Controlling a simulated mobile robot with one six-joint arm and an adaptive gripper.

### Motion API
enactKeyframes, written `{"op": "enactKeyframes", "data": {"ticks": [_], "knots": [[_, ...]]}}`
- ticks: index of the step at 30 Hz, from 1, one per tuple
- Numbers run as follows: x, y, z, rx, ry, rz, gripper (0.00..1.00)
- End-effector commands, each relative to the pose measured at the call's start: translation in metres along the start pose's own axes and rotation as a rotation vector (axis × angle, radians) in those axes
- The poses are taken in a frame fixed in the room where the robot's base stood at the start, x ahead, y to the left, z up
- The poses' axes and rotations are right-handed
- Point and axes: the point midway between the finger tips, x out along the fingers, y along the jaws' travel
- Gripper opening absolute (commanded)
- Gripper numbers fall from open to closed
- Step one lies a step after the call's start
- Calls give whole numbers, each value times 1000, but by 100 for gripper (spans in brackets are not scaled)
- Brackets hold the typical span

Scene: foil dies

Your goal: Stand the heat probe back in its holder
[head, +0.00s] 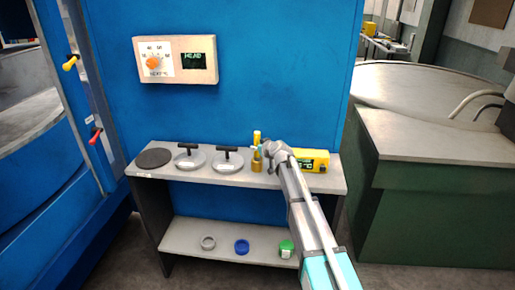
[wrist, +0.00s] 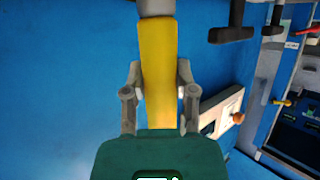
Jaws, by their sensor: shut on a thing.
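The heat probe shows a yellow handle (wrist: 158,65) upright between my gripper's fingers (wrist: 158,80) in the wrist view. A grey cylindrical part (wrist: 155,8) meets the handle's end at the frame's top edge; I cannot tell whether it belongs to the probe or the holder. In the head view, the probe's yellow top (head: 257,136) stands above the shelf beside my gripper (head: 262,150). A brass-coloured holder-like piece (head: 257,165) stands on the shelf just below. My wrist partly covers this area, so whether the probe is seated is unclear.
A yellow box with a display (head: 316,160) sits right of my gripper. Left are two round dies with black T-handles (head: 189,160) (head: 229,160) and a dark disc (head: 154,158). The lower shelf (head: 220,232) holds several small rings and pots. A dial panel (head: 176,60) hangs above.

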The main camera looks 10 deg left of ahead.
Motion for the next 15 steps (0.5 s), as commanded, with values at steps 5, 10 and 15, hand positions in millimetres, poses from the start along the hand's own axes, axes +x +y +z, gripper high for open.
{"op": "enactKeyframes", "data": {"ticks": [5,10,15], "knots": [[2,0,4,0,0,0,0],[2,0,5,0,0,0,40],[2,0,5,0,0,0,72]]}}
